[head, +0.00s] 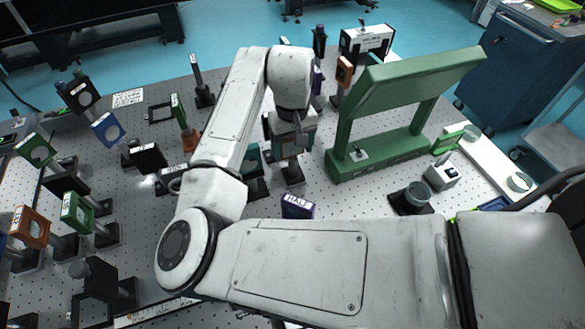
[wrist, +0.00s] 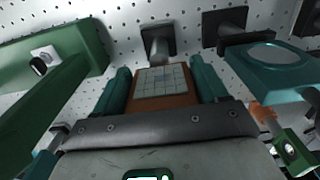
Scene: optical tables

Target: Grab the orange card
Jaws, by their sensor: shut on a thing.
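The orange card (wrist: 165,98) has a pale gridded face and an orange edge. In the wrist view it sits between the teal fingers of my gripper (wrist: 158,68), which are shut on it. A dark post with a square base (wrist: 158,40) shows just beyond the card; I cannot tell whether the card is still joined to it. In the head view my gripper (head: 290,138) is over the middle of the table, and the card is hidden behind the gripper and wrist.
A large green frame (head: 405,110) stands close to the right of my gripper. A teal round mount (wrist: 275,65) is near on the right in the wrist view. Several posted mounts crowd the perforated table's left side, including a green one (head: 77,212). An orange mount (head: 344,71) stands behind.

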